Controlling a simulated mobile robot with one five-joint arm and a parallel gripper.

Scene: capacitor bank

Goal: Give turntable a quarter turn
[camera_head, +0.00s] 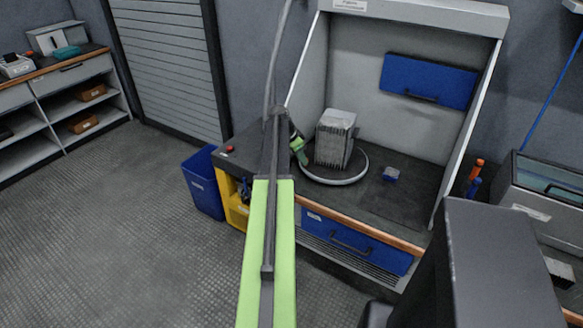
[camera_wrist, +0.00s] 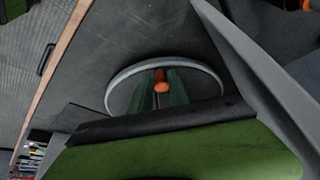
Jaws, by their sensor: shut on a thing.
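The turntable (camera_head: 340,181) is a low round disc with a pale rim on the dark bench top inside the booth. A grey finned block (camera_head: 334,139) stands upright on it in the head view. My gripper (camera_head: 300,153) is at the turntable's left side, beside the block. In the wrist view, the turntable's rim (camera_wrist: 122,77) curves around my gripper (camera_wrist: 162,90). Its green fingers are shut on an orange knob (camera_wrist: 160,76) over the disc. The fingers hide part of the knob, and my green arm part covers the disc's near side.
Booth walls (camera_head: 468,125) bound the bench, and a blue panel (camera_head: 429,82) hangs at the back. A red button (camera_head: 230,149) is on the bench's left end. The bench's front right is clear.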

